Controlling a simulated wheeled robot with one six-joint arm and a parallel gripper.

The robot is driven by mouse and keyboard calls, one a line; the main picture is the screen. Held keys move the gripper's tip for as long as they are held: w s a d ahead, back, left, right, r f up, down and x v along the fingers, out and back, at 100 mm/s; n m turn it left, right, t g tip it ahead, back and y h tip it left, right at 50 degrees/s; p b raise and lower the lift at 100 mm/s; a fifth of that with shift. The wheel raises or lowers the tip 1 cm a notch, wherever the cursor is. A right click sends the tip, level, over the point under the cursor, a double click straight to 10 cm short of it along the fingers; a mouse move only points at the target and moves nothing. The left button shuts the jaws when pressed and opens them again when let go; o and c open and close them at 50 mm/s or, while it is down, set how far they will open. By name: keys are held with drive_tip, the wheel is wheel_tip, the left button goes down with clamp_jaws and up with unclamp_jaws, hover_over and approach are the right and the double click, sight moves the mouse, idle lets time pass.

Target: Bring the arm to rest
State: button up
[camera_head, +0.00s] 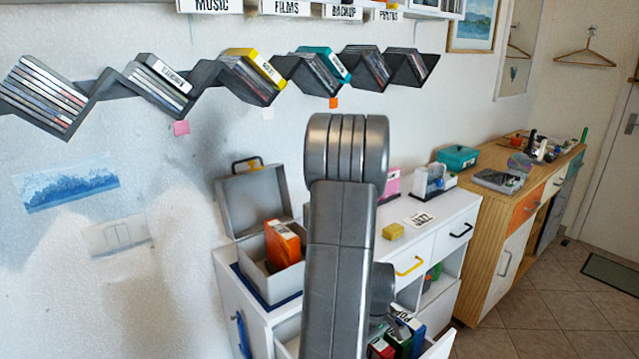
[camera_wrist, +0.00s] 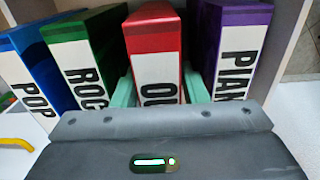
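My gripper (camera_wrist: 163,92) is low at a row of upright labelled cases in the wrist view. Its two pale green fingers stand on either side of a red case (camera_wrist: 155,65), close against its sides. I cannot tell whether they press on it. In the head view my grey arm fills the middle and the gripper is hidden behind it. The arm reaches down towards an open drawer with cases at the bottom.
A blue case (camera_wrist: 28,65) and a green case (camera_wrist: 80,65) stand left of the red one, a purple case (camera_wrist: 235,50) right. A white cabinet (camera_head: 452,238) bears a grey open box (camera_head: 252,262). A zigzag shelf (camera_head: 205,75) holds discs above. Floor (camera_head: 535,315) is free at right.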

drive_tip(key=shift+f+p, duration=0.15)
drive_tip(key=shift+p, duration=0.35)
drive_tip(key=shift+f, duration=0.1)
